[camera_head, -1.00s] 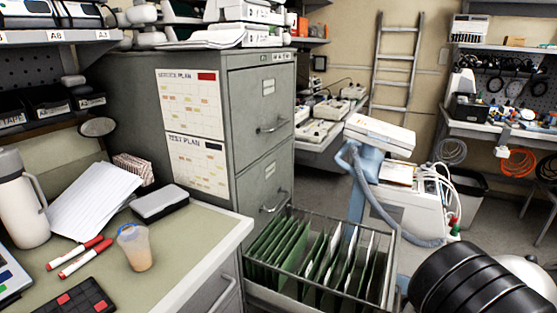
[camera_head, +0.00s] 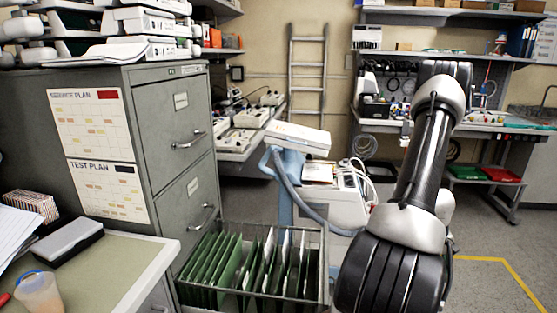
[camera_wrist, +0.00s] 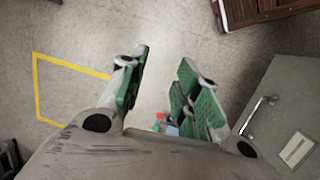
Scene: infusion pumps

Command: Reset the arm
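My gripper (camera_wrist: 166,68) shows in the wrist view with its two green-padded fingers spread apart. Nothing is held between them, and bare floor shows past the tips. In the camera_head view my arm stands raised at the right; my gripper cannot be made out there. Small red, green and blue items (camera_wrist: 166,125) show low between the fingers in the wrist view, too small to name.
A grey filing cabinet (camera_head: 180,103) has an open drawer of green folders (camera_head: 250,270). A desk (camera_head: 110,272) with a cup (camera_head: 40,293) is at left. A white machine (camera_head: 335,205) stands behind my arm. Yellow-taped floor (camera_head: 505,272) is clear at right.

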